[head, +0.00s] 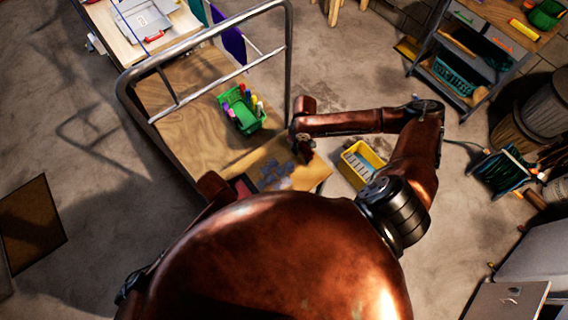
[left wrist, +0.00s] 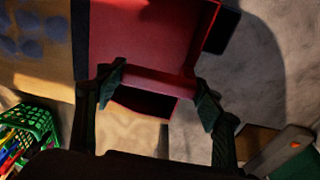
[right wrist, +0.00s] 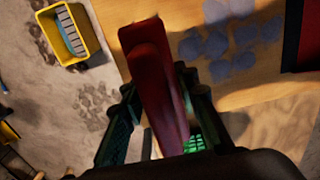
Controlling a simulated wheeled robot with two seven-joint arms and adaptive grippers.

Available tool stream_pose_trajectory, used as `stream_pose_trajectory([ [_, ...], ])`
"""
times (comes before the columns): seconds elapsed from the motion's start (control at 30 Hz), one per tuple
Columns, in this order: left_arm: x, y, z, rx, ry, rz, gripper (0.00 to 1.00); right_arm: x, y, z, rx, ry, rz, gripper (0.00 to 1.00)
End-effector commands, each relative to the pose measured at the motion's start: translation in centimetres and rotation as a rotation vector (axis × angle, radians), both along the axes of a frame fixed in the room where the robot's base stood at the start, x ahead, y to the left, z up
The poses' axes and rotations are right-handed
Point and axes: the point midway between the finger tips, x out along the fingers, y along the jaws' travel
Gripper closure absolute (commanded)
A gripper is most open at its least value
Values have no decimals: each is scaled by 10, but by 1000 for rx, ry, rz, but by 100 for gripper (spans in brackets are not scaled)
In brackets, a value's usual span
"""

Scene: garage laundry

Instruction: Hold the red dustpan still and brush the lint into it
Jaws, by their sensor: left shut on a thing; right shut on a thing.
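The red dustpan (left wrist: 150,35) lies at the near edge of the wooden cart deck. In the head view only a small part of it (head: 243,186) shows beside my body. My left gripper (left wrist: 160,88) is shut on its handle. My right gripper (right wrist: 157,85) is shut on a long dark red brush (right wrist: 155,75) over the deck; in the head view this gripper (head: 303,143) is above the deck's right edge. The grey-blue lint (right wrist: 230,45) lies in several round tufts on the deck, between the brush and the dustpan (right wrist: 308,40). The brush's bristles are hidden.
A green basket (head: 241,109) with coloured bottles stands on the cart deck (head: 190,110) behind the lint. A metal cart handle (head: 288,60) rises at the back. A yellow bin (head: 361,164) stands on the floor right of the cart. A shelf unit (head: 470,55) is at the back right.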

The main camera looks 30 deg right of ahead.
Motion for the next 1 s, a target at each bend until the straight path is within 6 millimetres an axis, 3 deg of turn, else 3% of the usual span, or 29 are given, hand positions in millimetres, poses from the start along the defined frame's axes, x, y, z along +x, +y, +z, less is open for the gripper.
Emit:
stream_pose_trajectory([
  [0.5,0,0,0,0,1,0,65,-1,4,-58,0,0,-1,98],
  [1.0,0,0,0,-1,1,0,65,-1,5,-67,-1,-1,0,98],
])
